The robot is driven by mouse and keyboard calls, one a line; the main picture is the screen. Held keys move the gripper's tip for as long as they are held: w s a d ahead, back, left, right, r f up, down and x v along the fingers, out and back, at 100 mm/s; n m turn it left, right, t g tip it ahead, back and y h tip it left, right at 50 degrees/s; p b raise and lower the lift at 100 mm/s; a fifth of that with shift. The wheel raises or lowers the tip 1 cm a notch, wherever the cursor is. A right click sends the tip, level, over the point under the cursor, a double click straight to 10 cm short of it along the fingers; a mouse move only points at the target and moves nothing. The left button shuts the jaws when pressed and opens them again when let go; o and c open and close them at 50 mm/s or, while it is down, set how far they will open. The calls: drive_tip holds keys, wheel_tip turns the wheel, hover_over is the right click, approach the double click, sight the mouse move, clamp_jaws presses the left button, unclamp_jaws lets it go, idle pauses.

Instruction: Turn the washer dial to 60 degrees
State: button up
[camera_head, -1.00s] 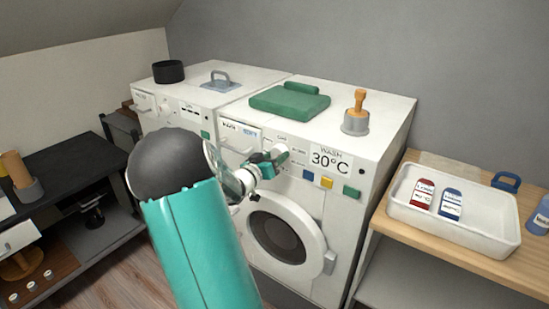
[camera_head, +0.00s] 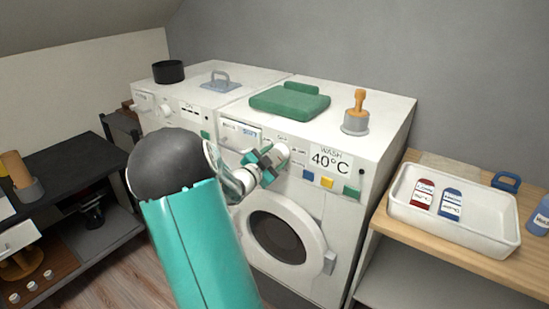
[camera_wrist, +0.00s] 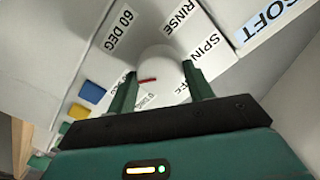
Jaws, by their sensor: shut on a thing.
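The washer (camera_head: 335,125) is the white front-loader on the right, and its display (camera_head: 330,159) reads "WASH 40°C". Its dial (camera_wrist: 160,72) is a round white knob with a red mark in the wrist view. My gripper (camera_wrist: 160,88) is shut on the dial, one green finger at each side of it. The red mark points left in that view. Labels around the dial read "60 DEG" (camera_wrist: 119,29), "RINSE" and "SPIN"; others are partly hidden behind the fingers. In the head view my gripper (camera_head: 272,160) meets the panel left of the display.
Blue, yellow and green buttons (camera_head: 327,182) sit below the display. A folded green cloth (camera_head: 290,101) and an orange-handled item (camera_head: 357,112) are on top. A white tray (camera_head: 455,225) with two bottles stands on the wooden table at right.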

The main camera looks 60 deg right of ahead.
drive_tip(key=m, duration=0.5)
drive_tip(key=shift+m, duration=0.3)
drive_tip(key=m, duration=0.5)
idle(0.4)
drive_tip(key=o, duration=1)
drive_tip(key=shift+c, duration=0.2)
drive_tip(key=w+a, duration=0.2)
drive_tip(key=a, duration=1.1)
drive_tip(key=shift+a, duration=0.35)
drive_tip(key=shift+w, duration=0.1)
